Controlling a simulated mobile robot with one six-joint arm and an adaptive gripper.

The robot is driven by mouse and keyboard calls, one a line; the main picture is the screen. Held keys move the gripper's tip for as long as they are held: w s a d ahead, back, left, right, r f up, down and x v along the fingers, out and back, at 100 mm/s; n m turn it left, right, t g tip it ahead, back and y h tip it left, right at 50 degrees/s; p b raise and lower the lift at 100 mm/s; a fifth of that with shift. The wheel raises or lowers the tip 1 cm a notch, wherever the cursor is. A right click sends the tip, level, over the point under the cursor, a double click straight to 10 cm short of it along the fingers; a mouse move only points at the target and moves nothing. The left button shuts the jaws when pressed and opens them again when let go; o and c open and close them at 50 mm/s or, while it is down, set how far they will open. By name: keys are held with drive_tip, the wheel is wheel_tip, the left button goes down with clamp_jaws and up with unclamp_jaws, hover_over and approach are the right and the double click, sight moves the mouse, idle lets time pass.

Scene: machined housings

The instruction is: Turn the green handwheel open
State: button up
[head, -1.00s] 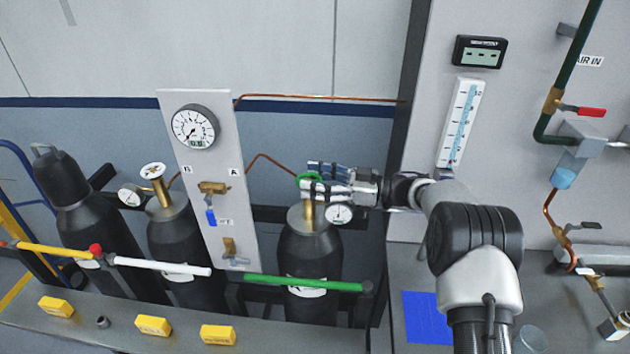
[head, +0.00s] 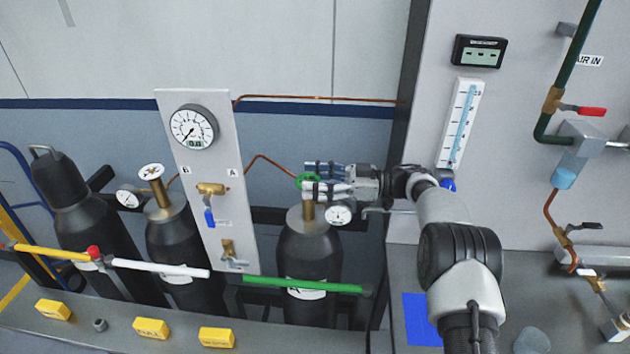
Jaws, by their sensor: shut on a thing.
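The green handwheel (head: 303,180) sits on top of the brass valve stem (head: 308,213) of the dark gas cylinder (head: 309,262) at the middle. My gripper (head: 311,180) reaches in from the right with its fingers on either side of the wheel, shut on it. The fingers hide most of the wheel; only its left rim shows green. A small round gauge (head: 339,213) sits at the right of the valve, just below my gripper.
A grey panel (head: 220,170) with a large gauge (head: 194,127) stands left of the cylinder. A green bar (head: 305,284) crosses in front of it. Two more cylinders stand further left, one with a white handwheel (head: 151,171). Yellow blocks (head: 151,327) lie on the front ledge.

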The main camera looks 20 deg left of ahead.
sight(315, 180)
drive_tip(key=o, duration=1.1)
drive_tip(key=shift+c, duration=0.2)
drive_tip(key=shift+r, duration=0.1)
wheel_tip(315, 180, up, 10)
drive_tip(key=shift+f, duration=0.1)
